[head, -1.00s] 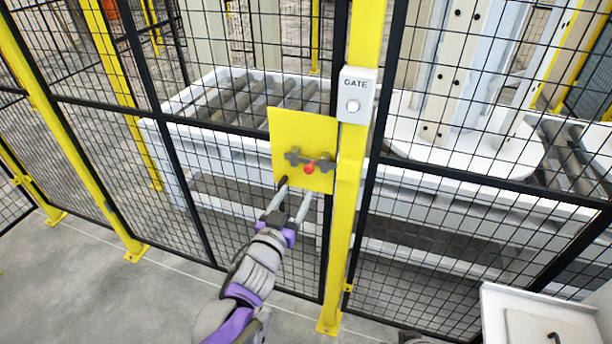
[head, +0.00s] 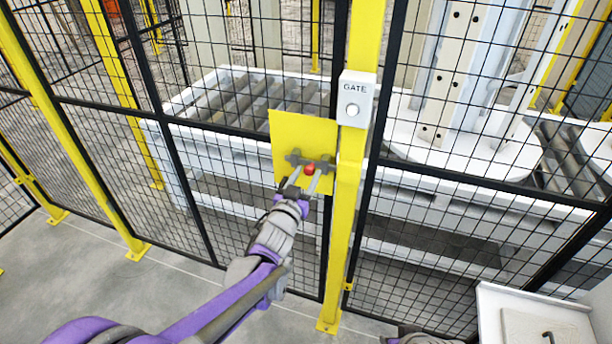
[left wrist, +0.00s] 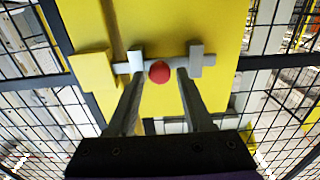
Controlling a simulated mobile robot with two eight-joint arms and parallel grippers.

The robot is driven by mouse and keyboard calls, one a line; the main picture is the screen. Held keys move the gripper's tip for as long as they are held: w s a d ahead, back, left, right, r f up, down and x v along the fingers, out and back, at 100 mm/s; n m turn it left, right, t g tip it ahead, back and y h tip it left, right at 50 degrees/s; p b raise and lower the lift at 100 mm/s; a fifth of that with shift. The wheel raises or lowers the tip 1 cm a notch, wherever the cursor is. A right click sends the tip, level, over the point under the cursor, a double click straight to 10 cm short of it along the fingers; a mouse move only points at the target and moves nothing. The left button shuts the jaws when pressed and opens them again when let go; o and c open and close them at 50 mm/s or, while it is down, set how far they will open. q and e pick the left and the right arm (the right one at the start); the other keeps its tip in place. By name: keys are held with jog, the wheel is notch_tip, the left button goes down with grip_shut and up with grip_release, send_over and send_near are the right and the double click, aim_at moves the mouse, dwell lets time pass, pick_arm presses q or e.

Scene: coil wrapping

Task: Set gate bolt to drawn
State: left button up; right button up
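The gate bolt (head: 297,160) is a grey bar in brackets on a yellow plate (head: 288,130) fixed to the mesh gate. Its red knob (head: 310,168) sticks out toward me. In the left wrist view the bar (left wrist: 178,63) lies level, and the red knob (left wrist: 159,72) sits between my fingertips. My left gripper (head: 304,178) is at the plate, fingers spread on both sides of the knob with a gap on each side. In the left wrist view the open fingers (left wrist: 157,75) reach up to the bar.
A yellow post (head: 350,200) with a white GATE button box (head: 357,100) stands just right of the plate. Black mesh fencing surrounds it. Behind the mesh is a roller conveyor (head: 250,98). A white cabinet (head: 535,310) stands at the lower right. The floor at left is clear.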

pick_arm(q)
grip_shut()
dwell(1.2)
